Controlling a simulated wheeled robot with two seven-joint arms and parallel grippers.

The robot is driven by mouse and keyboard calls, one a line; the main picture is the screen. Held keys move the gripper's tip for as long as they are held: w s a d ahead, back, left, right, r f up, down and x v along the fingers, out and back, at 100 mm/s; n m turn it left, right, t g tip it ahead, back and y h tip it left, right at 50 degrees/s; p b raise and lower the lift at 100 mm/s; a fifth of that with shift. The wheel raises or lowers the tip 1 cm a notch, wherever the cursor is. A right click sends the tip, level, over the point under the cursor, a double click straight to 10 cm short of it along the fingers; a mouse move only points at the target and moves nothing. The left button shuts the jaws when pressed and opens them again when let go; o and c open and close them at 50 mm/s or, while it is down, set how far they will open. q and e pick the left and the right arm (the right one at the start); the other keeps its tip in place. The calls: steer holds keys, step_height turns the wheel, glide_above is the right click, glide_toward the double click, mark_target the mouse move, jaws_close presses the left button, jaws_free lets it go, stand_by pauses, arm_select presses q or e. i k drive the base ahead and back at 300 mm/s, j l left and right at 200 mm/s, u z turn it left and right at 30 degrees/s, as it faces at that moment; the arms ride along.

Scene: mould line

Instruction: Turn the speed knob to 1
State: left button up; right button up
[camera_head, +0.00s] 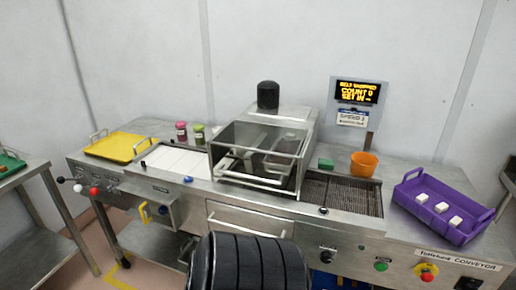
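A black knob (328,256) sits on a pale plate on the front panel of the steel conveyor line, right of the middle in the head view. It looks like a rotary dial; its pointer and markings are too small to read, so I cannot tell its setting. A display (358,93) stands on a post behind the line with yellow text that includes COUNT 0. A white card (351,118) below it has small blue lettering I cannot read for sure. Neither of my grippers is in view.
Right of the knob are a green button (381,266) and a red stop button (427,272) on yellow. A purple tray (442,206) with white blocks, an orange cup (364,164), a clear-sided hood (259,158) and a yellow tray (116,147) stand on the line.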

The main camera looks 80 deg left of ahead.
mark_target(327, 257)
steer(key=u, duration=2.7)
